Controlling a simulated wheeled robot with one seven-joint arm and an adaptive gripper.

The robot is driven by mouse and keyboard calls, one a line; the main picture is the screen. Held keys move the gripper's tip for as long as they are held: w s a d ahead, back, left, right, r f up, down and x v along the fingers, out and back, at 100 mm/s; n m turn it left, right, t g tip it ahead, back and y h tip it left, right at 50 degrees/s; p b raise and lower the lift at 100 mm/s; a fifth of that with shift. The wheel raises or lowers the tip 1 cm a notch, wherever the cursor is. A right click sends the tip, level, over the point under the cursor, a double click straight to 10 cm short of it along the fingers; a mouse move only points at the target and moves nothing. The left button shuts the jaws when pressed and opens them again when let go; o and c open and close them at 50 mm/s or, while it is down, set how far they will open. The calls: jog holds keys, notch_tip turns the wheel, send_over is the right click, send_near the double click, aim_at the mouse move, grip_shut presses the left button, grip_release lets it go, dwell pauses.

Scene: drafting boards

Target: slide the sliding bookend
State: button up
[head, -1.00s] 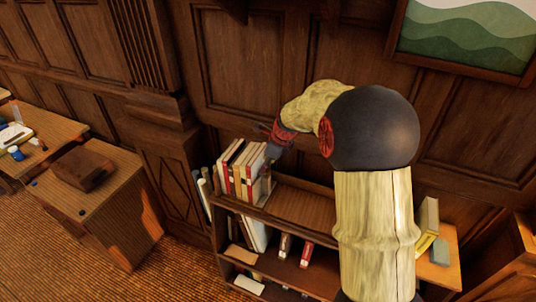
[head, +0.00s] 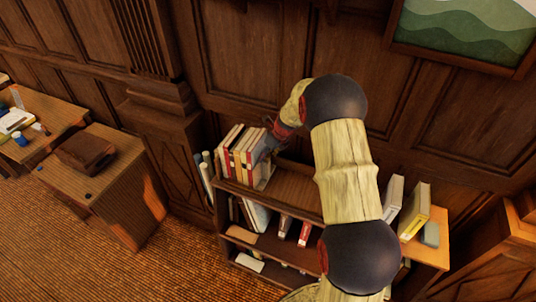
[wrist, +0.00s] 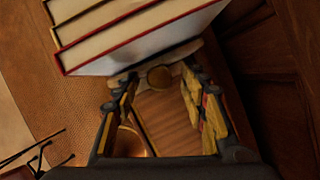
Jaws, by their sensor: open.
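A row of upright books (head: 238,153) stands at the left end of the top shelf (head: 295,189). The sliding bookend (head: 266,177) is a small pale piece at the right end of the row, partly hidden by my gripper (head: 266,152). My gripper (wrist: 160,92) is open, with one finger on either side of the knob's line. I cannot tell whether the fingers touch the bookend.
The top shelf is bare to the right of the bookend. Lower shelves hold a few books (head: 304,234). More upright books (head: 413,211) stand on a side surface at right. The panelled wall (head: 255,70) is close behind the bookcase. Desks (head: 103,190) stand at left.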

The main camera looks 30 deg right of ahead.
jog(key=shift+f, duration=0.1)
jog(key=shift+c, duration=1.1)
grip_shut()
